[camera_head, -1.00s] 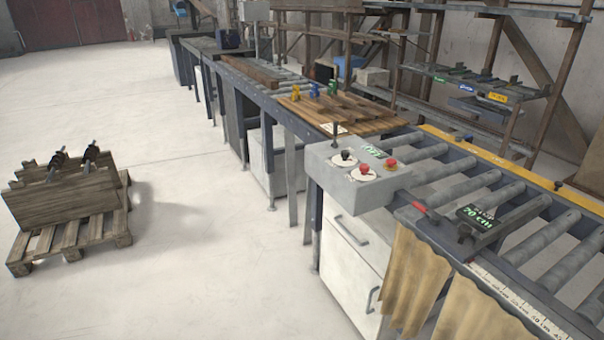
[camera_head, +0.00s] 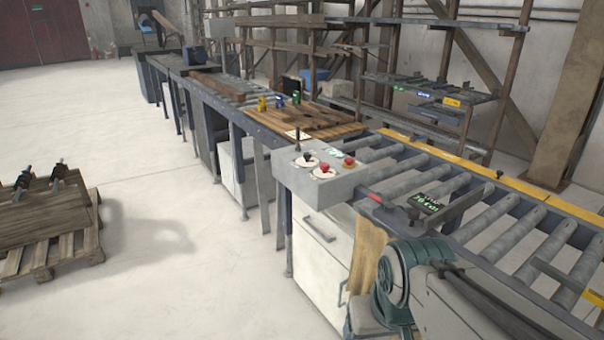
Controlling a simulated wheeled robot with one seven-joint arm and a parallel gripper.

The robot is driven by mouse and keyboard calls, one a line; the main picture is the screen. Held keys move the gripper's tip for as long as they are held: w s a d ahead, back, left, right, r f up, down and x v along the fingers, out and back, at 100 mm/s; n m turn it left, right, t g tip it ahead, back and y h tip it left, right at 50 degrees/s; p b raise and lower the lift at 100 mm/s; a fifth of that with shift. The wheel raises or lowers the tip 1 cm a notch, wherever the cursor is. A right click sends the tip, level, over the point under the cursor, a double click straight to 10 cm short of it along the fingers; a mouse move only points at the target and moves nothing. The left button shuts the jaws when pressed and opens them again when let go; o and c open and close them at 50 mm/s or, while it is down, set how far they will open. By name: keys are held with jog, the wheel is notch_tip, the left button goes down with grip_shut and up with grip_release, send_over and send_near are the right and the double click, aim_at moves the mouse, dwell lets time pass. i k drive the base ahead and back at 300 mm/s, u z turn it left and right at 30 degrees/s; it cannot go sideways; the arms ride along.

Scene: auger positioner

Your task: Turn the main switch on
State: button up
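A grey control box (camera_head: 300,183) stands at the near end of the roller line, above a white drawer cabinet. On its top are two round white plates, one with a dark knob (camera_head: 306,160) and one with a red-and-dark knob (camera_head: 324,170). A red button (camera_head: 349,161) is to their right, and a small green display is behind. I cannot tell which control is the main switch or read its position. My gripper is not in view.
A dark green and grey machine (camera_head: 405,275) stands at the lower right, in front of the rollers (camera_head: 435,188). A digital stop reader (camera_head: 428,204) lies beside the box. A pallet (camera_head: 50,245) is at left. The floor (camera_head: 190,260) between is clear.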

aim_at(325, 167)
jog(key=z, duration=0.55)
jog(key=i, duration=1.35)
jog(key=u, duration=0.4)
